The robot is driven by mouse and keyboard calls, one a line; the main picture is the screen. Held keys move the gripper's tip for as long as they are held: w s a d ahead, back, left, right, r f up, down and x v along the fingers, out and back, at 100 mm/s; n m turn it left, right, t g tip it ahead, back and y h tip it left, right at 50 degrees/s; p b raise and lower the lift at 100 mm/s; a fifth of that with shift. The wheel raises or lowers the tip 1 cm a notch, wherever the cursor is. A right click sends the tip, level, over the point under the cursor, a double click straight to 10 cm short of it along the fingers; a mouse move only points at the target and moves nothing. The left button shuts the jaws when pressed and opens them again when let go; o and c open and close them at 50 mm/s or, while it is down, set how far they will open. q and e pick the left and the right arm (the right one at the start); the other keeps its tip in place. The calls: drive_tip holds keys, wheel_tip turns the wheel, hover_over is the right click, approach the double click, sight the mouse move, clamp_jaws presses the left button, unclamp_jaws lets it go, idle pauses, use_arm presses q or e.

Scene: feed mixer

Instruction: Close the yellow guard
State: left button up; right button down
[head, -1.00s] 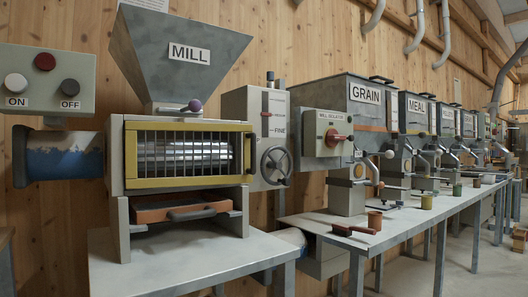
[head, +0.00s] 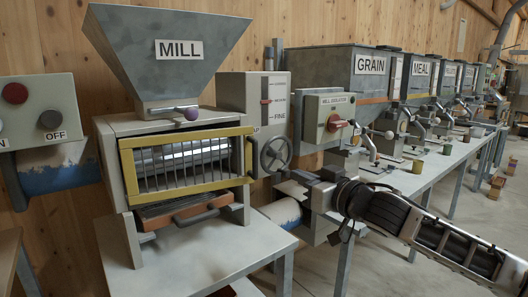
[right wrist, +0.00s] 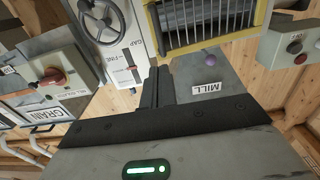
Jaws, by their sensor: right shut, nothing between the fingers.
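The yellow guard (head: 187,141) is a yellow frame with thin dark vertical bars across the front of the mill (head: 178,50). The shiny roller shows behind the bars. I cannot tell clearly whether the frame is flush with the housing or slightly off it. The guard also shows upside down at the top of the right wrist view (right wrist: 203,45). My right gripper (head: 281,182) is shut and empty, to the right of the guard and apart from it, below the handwheel. In the right wrist view its fingers (right wrist: 156,88) are together. My left gripper is out of view.
A purple-knobbed lever (head: 191,113) sits above the guard, and a drawer with a dark handle (head: 198,216) below. The adjuster box with handwheel (head: 276,154) stands right of the mill. The ON/OFF box (head: 37,110) is at left. The table (head: 195,265) before the mill looks clear.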

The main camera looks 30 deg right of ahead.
sight(257, 158)
drive_tip(key=w+p, duration=0.1)
drive_tip(key=w, duration=0.3)
drive_tip(key=w+p, duration=0.1)
drive_tip(key=w, duration=0.3)
drive_tip(key=w+p, duration=0.1)
drive_tip(key=w, duration=0.3)
drive_tip(key=shift+w+a, duration=0.2)
drive_tip(key=shift+a, duration=0.2)
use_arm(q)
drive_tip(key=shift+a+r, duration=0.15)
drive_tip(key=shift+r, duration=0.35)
use_arm(e)
drive_tip(key=shift+w+f, duration=0.2)
drive_tip(key=shift+w, duration=0.45)
